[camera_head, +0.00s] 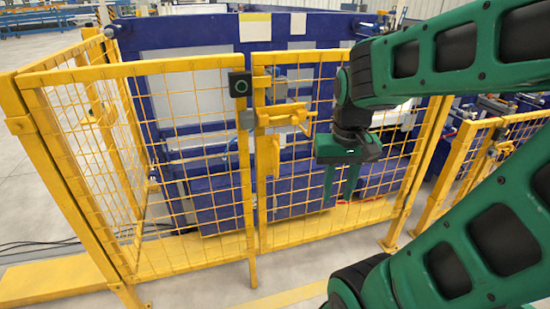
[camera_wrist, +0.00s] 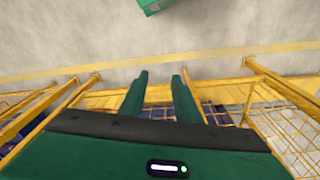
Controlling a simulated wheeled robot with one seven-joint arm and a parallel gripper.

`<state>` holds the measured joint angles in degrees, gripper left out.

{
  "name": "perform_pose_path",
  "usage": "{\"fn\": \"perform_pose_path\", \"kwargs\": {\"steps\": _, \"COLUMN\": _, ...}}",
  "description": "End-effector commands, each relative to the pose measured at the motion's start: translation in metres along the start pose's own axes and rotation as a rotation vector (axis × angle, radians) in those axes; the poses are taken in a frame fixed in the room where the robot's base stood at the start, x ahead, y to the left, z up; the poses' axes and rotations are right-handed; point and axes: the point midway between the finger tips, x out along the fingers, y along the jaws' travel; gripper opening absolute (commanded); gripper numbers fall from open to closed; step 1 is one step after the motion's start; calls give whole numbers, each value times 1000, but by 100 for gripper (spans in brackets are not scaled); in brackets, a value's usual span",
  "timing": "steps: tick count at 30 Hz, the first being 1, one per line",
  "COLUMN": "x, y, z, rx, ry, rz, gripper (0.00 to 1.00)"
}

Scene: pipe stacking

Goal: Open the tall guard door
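The tall guard door looks like the yellow mesh panel (camera_head: 264,212) right of the middle post in the head view. It appears closed against the neighbouring panel. My gripper and arm hide part of the panel's upper right.
A yellow mesh panel (camera_head: 190,150) stands to the left, with a black button box (camera_head: 240,84) at its top right corner. A lower yellow fence (camera_head: 480,165) stands at the right. Blue machinery (camera_head: 210,205) fills the space behind. Grey floor (camera_head: 200,291) in front is clear.

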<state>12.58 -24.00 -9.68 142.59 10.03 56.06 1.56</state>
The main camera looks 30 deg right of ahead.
Motion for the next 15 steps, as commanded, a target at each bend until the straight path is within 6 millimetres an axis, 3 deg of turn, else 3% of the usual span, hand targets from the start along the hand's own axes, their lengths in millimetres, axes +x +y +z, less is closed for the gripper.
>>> {"fn": "perform_pose_path", "kwargs": {"steps": 3, "x": -5, "y": -23, "z": -64, "rx": -17, "ry": 79, "rz": 17, "gripper": 29}}
{"fn": "perform_pose_path", "kwargs": {"steps": 9, "x": -6, "y": -76, "z": -164, "rx": -46, "ry": 216, "rz": 5, "gripper": 29}}
{"fn": "perform_pose_path", "kwargs": {"steps": 12, "x": -4, "y": -100, "z": -200, "rx": -58, "ry": 265, "rz": -12, "gripper": 29}}
{"fn": "perform_pose_path", "kwargs": {"steps": 15, "x": -2, "y": -118, "z": -222, "rx": -65, "ry": 296, "rz": -27, "gripper": 29}}
